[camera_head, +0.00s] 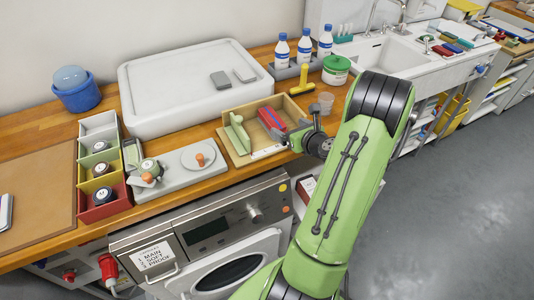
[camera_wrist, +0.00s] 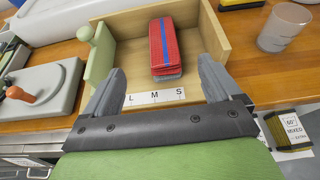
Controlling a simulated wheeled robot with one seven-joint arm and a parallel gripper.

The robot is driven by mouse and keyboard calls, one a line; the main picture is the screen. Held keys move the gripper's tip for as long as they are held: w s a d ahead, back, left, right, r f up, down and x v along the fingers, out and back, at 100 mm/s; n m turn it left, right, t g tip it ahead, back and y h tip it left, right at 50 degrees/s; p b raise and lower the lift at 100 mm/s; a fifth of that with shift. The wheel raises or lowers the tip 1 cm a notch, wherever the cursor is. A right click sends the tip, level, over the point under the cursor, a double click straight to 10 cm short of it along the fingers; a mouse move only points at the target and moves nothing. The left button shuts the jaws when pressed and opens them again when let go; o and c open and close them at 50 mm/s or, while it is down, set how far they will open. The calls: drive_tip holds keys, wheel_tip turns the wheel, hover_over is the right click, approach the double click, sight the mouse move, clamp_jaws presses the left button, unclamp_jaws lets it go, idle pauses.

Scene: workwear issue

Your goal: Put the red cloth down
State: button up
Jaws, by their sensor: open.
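The red cloth (camera_wrist: 174,44) is a folded red rectangle with a blue stripe. It lies on a grey piece inside a wooden tray (camera_wrist: 222,28) with a strip lettered L, M, S along its front. In the head view the red cloth (camera_head: 271,118) shows in the tray's right part. My gripper (camera_wrist: 165,85) is open, its two grey fingers spread in front of the tray, with the cloth beyond and between them, not gripped. In the head view my gripper (camera_head: 305,130) is at the tray's right side, partly hidden by my arm.
A clear cup (camera_wrist: 285,27) stands right of the tray. A green upright piece (camera_head: 238,133) is at the tray's left. A grey device with an orange knob (camera_head: 200,159) stands further left. A white basin (camera_head: 190,85) and several bottles (camera_head: 304,48) are behind.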

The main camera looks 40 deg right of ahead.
drive_tip(key=w+a+r+n+g+y, duration=0.1)
drive_tip(key=a+r+n+g+y, duration=0.2)
drive_tip(key=a+n, duration=0.95)
drive_tip(key=w+a+r+n+g+y, duration=0.1)
drive_tip(key=a+r+n+g+y, duration=0.15)
drive_tip(key=a+r+n, duration=0.7)
drive_tip(key=s+a+n+g, duration=0.1)
drive_tip(key=s+a+n, duration=0.5)
drive_tip(key=s+n, duration=0.2)
drive_tip(key=s+a+n+g+h, duration=0.1)
drive_tip(key=s+a+n, duration=0.5)
drive_tip(key=s+n, duration=0.3)
drive_tip(key=shift+s+r, duration=0.25)
drive_tip(key=shift+r, duration=0.1)
